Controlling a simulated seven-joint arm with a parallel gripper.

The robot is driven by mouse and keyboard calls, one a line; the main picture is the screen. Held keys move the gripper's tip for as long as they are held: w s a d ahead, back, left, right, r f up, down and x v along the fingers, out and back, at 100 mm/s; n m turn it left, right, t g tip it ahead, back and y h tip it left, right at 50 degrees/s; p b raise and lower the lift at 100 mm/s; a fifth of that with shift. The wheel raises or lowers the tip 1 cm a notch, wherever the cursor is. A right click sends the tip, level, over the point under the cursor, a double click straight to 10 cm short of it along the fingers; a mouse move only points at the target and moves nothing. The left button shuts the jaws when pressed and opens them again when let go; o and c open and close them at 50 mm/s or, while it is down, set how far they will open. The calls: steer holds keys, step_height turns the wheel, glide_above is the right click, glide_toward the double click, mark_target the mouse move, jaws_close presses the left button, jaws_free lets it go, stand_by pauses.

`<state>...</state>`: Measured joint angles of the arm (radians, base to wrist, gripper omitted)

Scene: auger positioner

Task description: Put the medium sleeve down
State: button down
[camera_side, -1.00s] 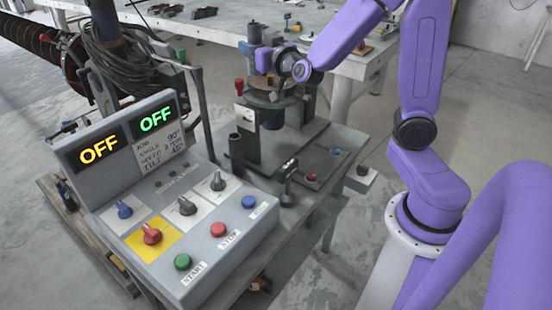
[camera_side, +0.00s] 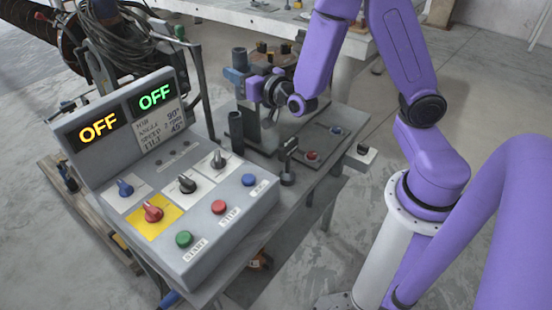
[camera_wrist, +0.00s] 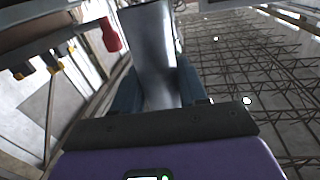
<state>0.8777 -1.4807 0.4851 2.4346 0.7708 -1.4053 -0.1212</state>
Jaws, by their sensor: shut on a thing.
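My gripper (camera_side: 238,77) is shut on a dark grey metal sleeve (camera_side: 240,57), which I take for the medium sleeve. The sleeve stands upright in the jaws, its top showing above the blue-grey fingers. It is held in the air above the back of the grey bench, behind the control panel. In the wrist view, the sleeve (camera_wrist: 152,40) is a shiny grey tube between the two fingers of my gripper (camera_wrist: 157,88). Its lower end is hidden in the side view.
A dark upright tube (camera_side: 236,130) stands on the bench nearer the camera, below the gripper. The control panel (camera_side: 170,185) stands at left, both displays reading OFF. A short dark post (camera_side: 288,160) and a button plate (camera_side: 322,145) are to the right.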

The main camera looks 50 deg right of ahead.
steer(key=s, duration=0.1)
steer(key=s+m+h, duration=0.1)
steer(key=s+h, duration=0.1)
steer(key=s, duration=0.1)
steer(key=shift+s+d+f+g, duration=0.1)
steer(key=shift+d+f+g, duration=0.15)
steer(key=shift+f+g, duration=0.1)
stand_by(0.9)
steer(key=s+d+r+m+g+h, duration=0.3)
steer(key=d+r+h, duration=0.3)
steer(key=d+r, duration=0.9)
steer(key=shift+r+m+h, duration=0.3)
steer(key=shift+r+m, duration=0.2)
steer(key=shift+m, duration=0.3)
steer(key=shift+d, duration=0.15)
